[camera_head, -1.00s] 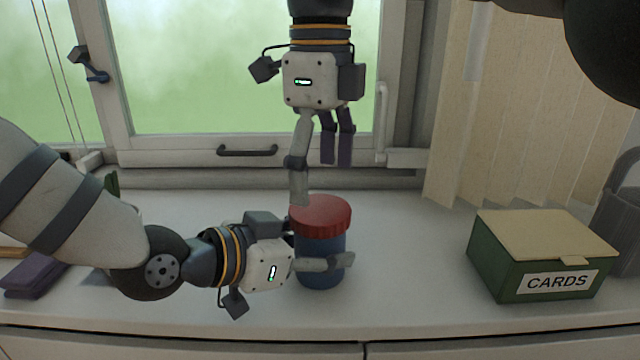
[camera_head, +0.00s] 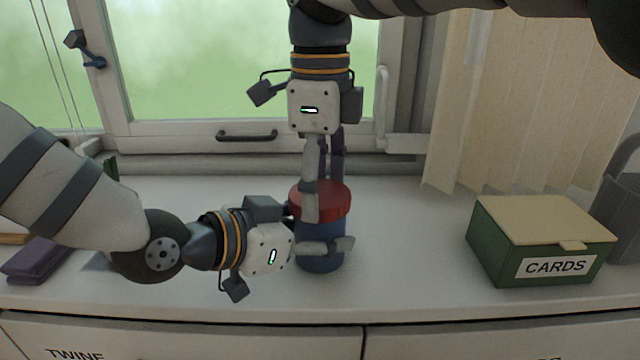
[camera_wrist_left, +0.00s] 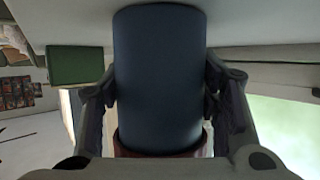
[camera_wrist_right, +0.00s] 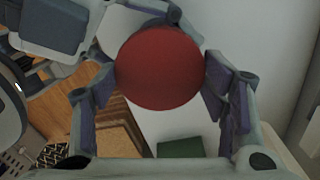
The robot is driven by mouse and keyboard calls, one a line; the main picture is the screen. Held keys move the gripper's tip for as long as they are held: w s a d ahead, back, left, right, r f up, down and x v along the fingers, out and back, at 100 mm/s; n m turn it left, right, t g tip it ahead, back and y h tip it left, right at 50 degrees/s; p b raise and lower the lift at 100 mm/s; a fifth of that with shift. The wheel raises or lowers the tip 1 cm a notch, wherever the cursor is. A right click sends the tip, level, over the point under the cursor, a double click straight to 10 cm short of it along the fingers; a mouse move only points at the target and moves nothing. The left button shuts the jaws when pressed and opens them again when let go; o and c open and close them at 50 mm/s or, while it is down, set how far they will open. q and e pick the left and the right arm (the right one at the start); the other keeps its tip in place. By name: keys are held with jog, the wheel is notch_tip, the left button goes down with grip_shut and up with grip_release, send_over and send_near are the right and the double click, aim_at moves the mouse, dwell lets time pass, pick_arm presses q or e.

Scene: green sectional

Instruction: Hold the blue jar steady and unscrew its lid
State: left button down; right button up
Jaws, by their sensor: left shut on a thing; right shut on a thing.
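The blue jar (camera_head: 318,262) stands upright on the white counter, its red lid (camera_head: 334,200) on top. My left gripper (camera_head: 325,246) comes in from the left and is shut around the jar's body below the lid. The left wrist view shows the blue body (camera_wrist_left: 160,80) between the fingers, with a strip of red at its lower end. My right gripper (camera_head: 322,205) points straight down from above and is shut on the red lid. In the right wrist view the lid's round top (camera_wrist_right: 160,68) sits between the fingers. The far fingers are partly hidden in the head view.
A green box labelled CARDS (camera_head: 540,245) with a cream top stands to the right on the counter. A grey container (camera_head: 622,205) is at the far right edge. A purple item (camera_head: 35,260) lies at the left. The window with its handle (camera_head: 246,136) is behind.

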jog(key=n, duration=0.6)
jog(key=shift+n, duration=0.3)
jog(key=n, duration=1.8)
jog(key=shift+n, duration=0.4)
jog(key=n, duration=0.3)
jog(key=shift+n, duration=0.3)
jog(key=n, duration=1.1)
jog(key=shift+n, duration=0.3)
jog(key=n, duration=1.1)
jog(key=shift+n, duration=0.4)
